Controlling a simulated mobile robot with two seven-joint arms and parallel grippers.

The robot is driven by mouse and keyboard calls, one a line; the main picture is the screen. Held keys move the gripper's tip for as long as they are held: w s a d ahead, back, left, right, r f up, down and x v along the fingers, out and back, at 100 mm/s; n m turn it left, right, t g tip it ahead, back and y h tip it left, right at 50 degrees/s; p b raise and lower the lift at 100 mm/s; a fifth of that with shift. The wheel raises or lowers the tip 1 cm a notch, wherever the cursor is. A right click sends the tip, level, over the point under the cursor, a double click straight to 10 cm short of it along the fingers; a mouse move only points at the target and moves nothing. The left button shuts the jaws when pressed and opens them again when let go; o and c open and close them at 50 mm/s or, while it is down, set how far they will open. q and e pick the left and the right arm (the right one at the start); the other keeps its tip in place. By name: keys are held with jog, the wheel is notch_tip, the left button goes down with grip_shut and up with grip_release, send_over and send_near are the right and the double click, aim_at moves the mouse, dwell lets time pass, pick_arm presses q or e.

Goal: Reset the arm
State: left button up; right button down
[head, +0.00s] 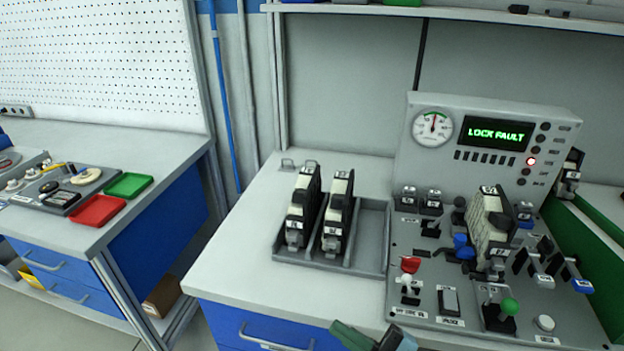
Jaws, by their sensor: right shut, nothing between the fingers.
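My right gripper (374,338) shows only in part at the bottom edge of the head view, shut and empty, in front of the panel's near left corner. It is apart from the levers and modules. The grey control panel (400,240) stands on the bench to the right. Its display (495,133) reads "LOCK FAULT" in green, and a red lamp (531,161) is lit beside it. A cream and black module (490,225) stands upright on the panel. My left gripper is out of view.
A grey tray (372,240) holds two upright modules (303,208) (338,211), with an empty bay at right. The bench top (238,250) left of the tray is clear. A second bench with red (97,209) and green (128,185) trays stands left, across a gap.

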jog(key=s+d+f+m+t+h, duration=0.45)
jog(key=d+f+m+h, duration=0.45)
jog(key=f+m+h, duration=0.4)
jog(key=s+d+f+m+g+h, duration=0.1)
jog(key=s+d+f+m+g, duration=0.1)
jog(key=s+f, duration=0.3)
jog(key=s+d+f+m+g+h, duration=0.1)
jog(key=s+d+f+m+g, duration=0.2)
jog(key=s+f, duration=0.3)
jog(key=s+g, duration=0.1)
jog(key=s, duration=0.3)
jog(key=shift+s+d+f+m+h, duration=0.25)
jog(key=shift+s+m+h, duration=0.05)
jog(key=shift+h, duration=0.1)
